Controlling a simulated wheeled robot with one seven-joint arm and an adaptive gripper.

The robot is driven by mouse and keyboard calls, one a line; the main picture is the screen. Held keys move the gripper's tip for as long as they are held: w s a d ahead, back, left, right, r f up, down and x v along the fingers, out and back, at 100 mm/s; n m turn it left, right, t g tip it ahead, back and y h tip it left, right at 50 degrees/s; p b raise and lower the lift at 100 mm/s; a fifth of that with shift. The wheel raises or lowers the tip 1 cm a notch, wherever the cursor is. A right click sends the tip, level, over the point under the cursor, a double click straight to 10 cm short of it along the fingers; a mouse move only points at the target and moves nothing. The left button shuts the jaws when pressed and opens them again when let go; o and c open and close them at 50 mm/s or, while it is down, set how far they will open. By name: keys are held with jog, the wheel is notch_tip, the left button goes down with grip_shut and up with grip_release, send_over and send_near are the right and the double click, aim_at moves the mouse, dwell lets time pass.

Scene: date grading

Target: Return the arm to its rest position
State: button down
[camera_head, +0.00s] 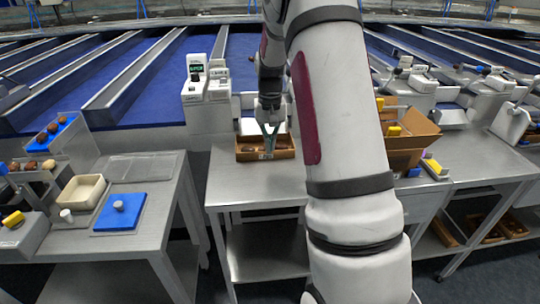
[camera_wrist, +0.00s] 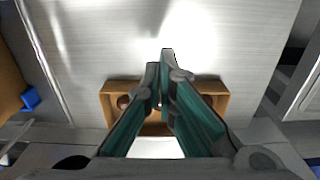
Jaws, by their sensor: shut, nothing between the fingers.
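My arm stretches across the middle of the head view, with my gripper (camera_head: 269,150) pointing down over a brown box (camera_head: 242,157) on a steel table (camera_head: 226,190). In the wrist view my gripper (camera_wrist: 166,56) is shut, with its green fingers together and nothing between them. The same brown box (camera_wrist: 112,88) lies beneath the fingers there. It holds several dark round dates, one showing at the left (camera_wrist: 124,101). My fingers hide the middle of the box. I cannot tell the exact height of the fingertips above it.
A cardboard box (camera_head: 408,158) stands right of my arm on the table. A left bench carries a cream tray (camera_head: 82,190) and a blue plate (camera_head: 119,213). A scale with a green display (camera_head: 196,72) stands behind. A gap separates the benches.

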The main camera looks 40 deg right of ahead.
jog(key=shift+r, duration=1.25)
jog(key=shift+r, duration=0.1)
